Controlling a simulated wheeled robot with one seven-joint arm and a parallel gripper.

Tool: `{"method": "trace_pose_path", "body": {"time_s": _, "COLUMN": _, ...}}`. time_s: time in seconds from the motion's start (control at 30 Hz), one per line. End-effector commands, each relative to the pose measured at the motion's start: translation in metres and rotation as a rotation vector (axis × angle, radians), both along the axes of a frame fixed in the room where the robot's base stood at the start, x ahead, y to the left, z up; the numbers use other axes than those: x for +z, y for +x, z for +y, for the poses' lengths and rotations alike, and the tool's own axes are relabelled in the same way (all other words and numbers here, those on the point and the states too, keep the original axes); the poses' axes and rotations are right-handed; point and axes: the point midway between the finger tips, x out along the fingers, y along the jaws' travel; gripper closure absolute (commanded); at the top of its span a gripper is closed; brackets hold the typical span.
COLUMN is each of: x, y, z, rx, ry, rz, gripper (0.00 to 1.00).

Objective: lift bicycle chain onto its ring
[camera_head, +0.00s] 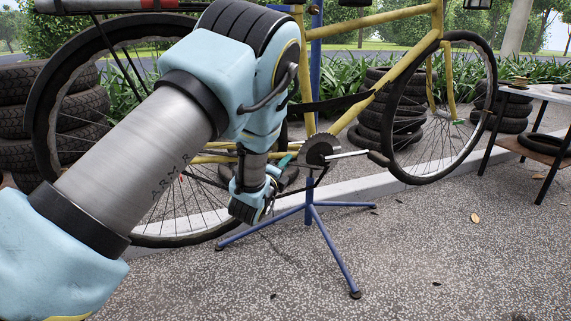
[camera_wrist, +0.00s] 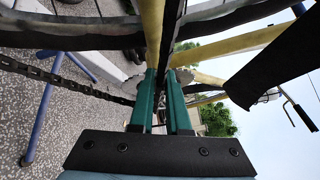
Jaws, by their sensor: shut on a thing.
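The yellow bicycle (camera_head: 425,55) is held up on a blue stand (camera_head: 309,210). Its dark chain ring (camera_head: 319,149) sits at the crank in the head view. My gripper (camera_head: 287,162) is just left of the ring, its teal fingers pointing towards it. In the wrist view my gripper's fingers (camera_wrist: 161,85) are close together beside a yellow frame tube (camera_wrist: 152,30). The dark chain (camera_wrist: 70,84) runs slack from the left edge to the fingers. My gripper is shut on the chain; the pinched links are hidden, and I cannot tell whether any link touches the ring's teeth.
The crank arm and pedal (camera_head: 378,157) stick out right of the ring. The rear wheel (camera_head: 60,130) is behind my arm, the front wheel (camera_head: 487,110) at right. Tyre stacks (camera_head: 30,115) and a table (camera_head: 535,92) stand around. The paving in front is mostly clear.

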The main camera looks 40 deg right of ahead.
Motion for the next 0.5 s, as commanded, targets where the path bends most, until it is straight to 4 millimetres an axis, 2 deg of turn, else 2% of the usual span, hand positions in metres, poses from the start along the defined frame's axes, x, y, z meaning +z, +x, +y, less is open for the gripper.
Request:
{"method": "trace_pose_path", "body": {"time_s": 0.27, "x": 0.004, "y": 0.002, "z": -0.002, "rx": 0.009, "ry": -0.014, "rz": 0.005, "gripper": 1.00}}
{"method": "trace_pose_path", "body": {"time_s": 0.5, "x": 0.042, "y": 0.019, "z": -0.019, "rx": 0.079, "ry": -0.129, "rz": 0.049, "gripper": 1.00}}
